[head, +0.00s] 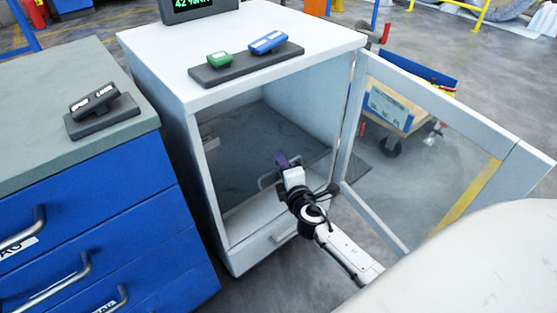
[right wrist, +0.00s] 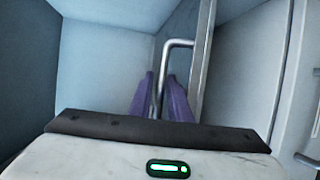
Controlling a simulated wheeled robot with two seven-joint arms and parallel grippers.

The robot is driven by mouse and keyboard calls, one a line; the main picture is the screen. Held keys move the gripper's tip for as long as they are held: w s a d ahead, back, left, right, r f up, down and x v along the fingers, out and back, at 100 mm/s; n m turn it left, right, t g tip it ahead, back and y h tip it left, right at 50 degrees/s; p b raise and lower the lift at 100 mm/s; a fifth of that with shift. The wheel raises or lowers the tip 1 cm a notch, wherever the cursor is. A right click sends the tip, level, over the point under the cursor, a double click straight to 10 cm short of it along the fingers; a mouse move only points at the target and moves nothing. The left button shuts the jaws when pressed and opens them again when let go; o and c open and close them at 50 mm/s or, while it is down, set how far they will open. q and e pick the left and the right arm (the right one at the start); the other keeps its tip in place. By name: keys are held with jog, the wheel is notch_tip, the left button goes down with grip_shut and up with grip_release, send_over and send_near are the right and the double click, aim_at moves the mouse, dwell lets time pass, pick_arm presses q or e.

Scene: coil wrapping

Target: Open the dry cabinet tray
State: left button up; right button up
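The white dry cabinet (head: 165,85) stands with its framed glass door (head: 405,165) swung open to the right. Inside it is a dark grey tray (head: 235,165), with a metal loop handle (head: 264,181) at its front. My right gripper (head: 283,160) reaches into the opening at this handle. In the right wrist view the two purple fingers (right wrist: 161,95) stand close on either side of the handle bar (right wrist: 180,43), which lies between them. They appear shut on it. My gripper and wrist hide part of the handle and tray front in the head view. My left gripper is out of view.
A dark stand with a green and a blue block (head: 268,42) and a display (head: 195,8) sit on the cabinet top. A blue drawer unit (head: 100,220) stands close at the left. The open door bounds the room right of my right arm.

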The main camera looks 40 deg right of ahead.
jog(key=shift+x, duration=1.3)
grip_shut()
